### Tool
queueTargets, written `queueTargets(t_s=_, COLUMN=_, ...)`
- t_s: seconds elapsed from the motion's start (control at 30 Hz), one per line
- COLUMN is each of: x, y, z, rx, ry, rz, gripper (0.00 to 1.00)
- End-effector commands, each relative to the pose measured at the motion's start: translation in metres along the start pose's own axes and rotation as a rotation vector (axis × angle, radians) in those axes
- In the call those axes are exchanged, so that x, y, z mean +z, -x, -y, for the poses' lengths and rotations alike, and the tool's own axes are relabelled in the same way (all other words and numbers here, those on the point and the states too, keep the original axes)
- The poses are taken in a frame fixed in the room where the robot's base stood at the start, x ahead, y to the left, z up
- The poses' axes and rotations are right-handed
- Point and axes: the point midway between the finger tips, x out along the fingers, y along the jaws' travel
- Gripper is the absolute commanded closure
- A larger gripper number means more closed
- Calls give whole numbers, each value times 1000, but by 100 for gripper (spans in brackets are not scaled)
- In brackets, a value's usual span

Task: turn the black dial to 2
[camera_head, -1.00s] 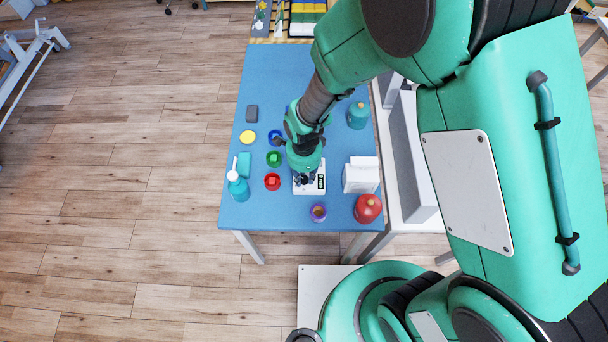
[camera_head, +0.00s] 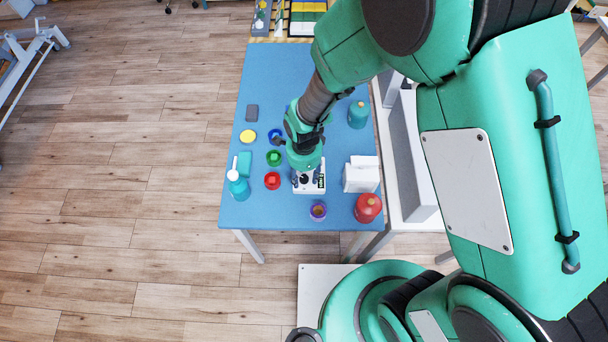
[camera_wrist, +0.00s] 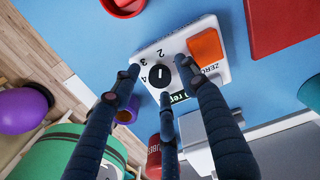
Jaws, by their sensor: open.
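The black dial (camera_wrist: 160,75) sits on a white device (camera_wrist: 147,54) with the numbers 2, 3 and 4 printed around it. A short white mark shows on the dial; I cannot tell for sure which number it points at. The device also has an orange button (camera_wrist: 206,47) beside the word ZERO and a partly covered green display (camera_wrist: 179,97). My gripper (camera_wrist: 160,79) is open, its dark fingers spread around the dial with gaps between. In the head view the device (camera_head: 310,189) stands on the blue table, with my gripper (camera_head: 306,178) above it.
On the blue table (camera_head: 290,80), a red bowl (camera_head: 272,181) is left of the device and a purple ring-shaped item (camera_head: 318,211) is in front. White boxes (camera_head: 361,178) and a red container (camera_head: 368,208) stand to the right.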

Motion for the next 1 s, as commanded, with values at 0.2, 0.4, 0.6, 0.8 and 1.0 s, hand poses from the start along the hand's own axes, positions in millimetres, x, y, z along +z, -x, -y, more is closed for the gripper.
queueTargets(t_s=0.2, x=0, y=13, z=1, rx=-2, ry=0, rz=0, gripper=57)
queueTargets(t_s=0.4, x=0, y=39, z=1, rx=-4, ry=0, rz=1, gripper=57)
queueTargets(t_s=0.6, x=0, y=72, z=2, rx=-4, ry=0, rz=1, gripper=57)
queueTargets(t_s=0.8, x=0, y=100, z=1, rx=-2, ry=0, rz=0, gripper=57)
queueTargets(t_s=1.0, x=0, y=116, z=0, rx=-2, ry=0, rz=0, gripper=57)
